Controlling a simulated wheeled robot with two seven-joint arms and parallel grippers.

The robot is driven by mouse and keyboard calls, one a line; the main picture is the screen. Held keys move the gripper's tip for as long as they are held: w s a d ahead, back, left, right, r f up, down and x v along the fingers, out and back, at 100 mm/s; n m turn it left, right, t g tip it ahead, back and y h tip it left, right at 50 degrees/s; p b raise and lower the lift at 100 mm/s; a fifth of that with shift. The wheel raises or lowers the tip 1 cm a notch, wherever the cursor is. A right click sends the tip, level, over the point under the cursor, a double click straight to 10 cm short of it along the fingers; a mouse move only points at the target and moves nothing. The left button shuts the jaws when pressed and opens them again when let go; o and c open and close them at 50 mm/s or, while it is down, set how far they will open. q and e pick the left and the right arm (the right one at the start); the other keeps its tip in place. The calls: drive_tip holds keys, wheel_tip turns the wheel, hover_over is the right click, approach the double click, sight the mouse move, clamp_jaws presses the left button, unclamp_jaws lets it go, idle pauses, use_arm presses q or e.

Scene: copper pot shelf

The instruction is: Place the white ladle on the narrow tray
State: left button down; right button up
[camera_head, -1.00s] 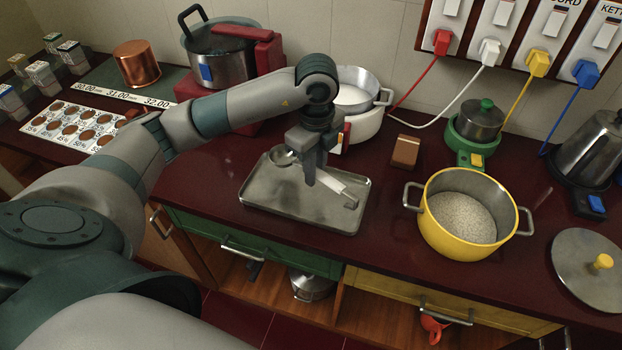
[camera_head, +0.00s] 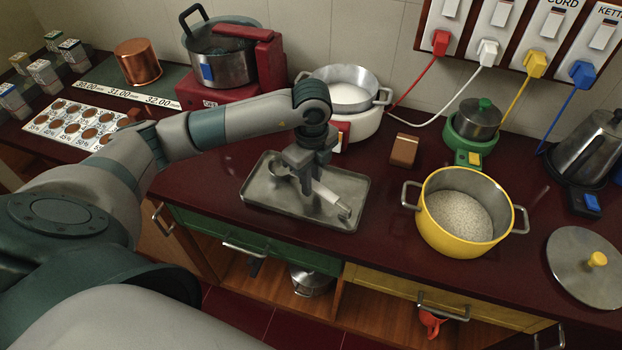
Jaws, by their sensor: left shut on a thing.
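The white ladle (camera_head: 330,195) has a pale handle with a grey end and a metal bowl, which shows to the left of my gripper. My left gripper (camera_head: 306,190) is shut on the ladle, just over the metal tray (camera_head: 262,208). The tray is a shallow rectangle with a raised rim, lying on the dark red counter. The ladle lies within the tray's outline; I cannot tell whether it touches the tray floor. My gripper hides part of the ladle. My right gripper does not show.
A yellow pot (camera_head: 429,215) with pale grains stands right of the tray. A white cooker with a metal pot (camera_head: 350,92) stands behind it, and a small wooden block (camera_head: 404,150) lies between. A red cooker (camera_head: 272,62) stands at the back left.

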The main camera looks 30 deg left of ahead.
use_arm(q)
drive_tip(key=shift+f, duration=0.1)
drive_tip(key=c, duration=1.7)
unclamp_jaws()
drive_tip(key=shift+o, duration=0.2)
